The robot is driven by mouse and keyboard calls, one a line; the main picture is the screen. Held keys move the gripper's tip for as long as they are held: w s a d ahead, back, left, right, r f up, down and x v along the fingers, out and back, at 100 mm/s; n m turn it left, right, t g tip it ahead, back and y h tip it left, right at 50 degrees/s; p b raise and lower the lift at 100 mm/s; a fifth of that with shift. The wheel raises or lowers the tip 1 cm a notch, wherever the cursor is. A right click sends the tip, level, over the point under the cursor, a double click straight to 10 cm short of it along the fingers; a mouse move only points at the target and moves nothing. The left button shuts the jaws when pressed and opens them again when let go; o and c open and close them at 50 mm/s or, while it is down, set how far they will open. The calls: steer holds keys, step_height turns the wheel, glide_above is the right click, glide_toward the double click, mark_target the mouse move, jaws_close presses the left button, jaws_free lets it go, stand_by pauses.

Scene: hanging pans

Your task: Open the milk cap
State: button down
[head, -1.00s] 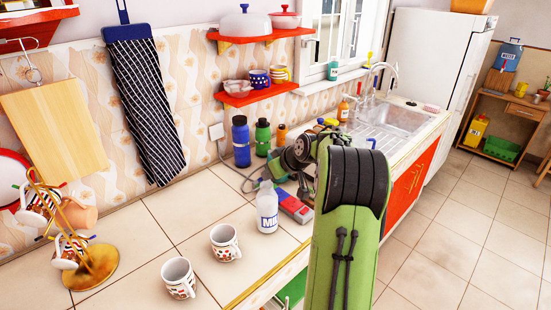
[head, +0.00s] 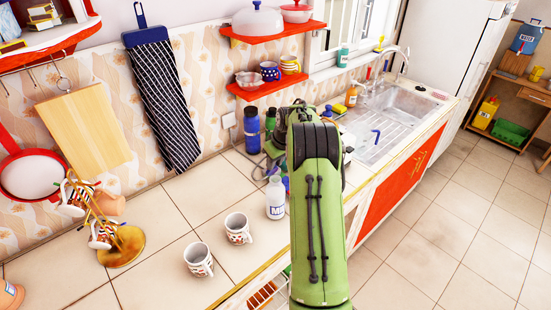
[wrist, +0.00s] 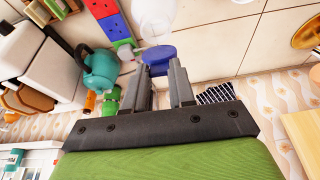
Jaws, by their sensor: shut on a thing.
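The white milk bottle (head: 275,203) stands upright on the tiled counter, just left of my arm in the head view. Its pale body also shows at the top of the wrist view (wrist: 153,18). The blue milk cap (wrist: 159,52) lies at my fingertips in the wrist view, close to the bottle. My gripper (wrist: 162,68) is shut on the cap, with a finger on each side. I cannot tell whether the cap still sits on the bottle neck. In the head view my arm hides most of the gripper.
Two patterned mugs (head: 238,228) stand left of the milk bottle. A blue bottle (head: 252,128) stands at the wall behind. The sink (head: 405,104) is to the right.

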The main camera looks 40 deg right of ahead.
steer(key=c, duration=0.9)
jaws_free()
steer(key=v, duration=1.5)
steer(key=shift+s+r, duration=0.2)
steer(key=shift+r, duration=0.1)
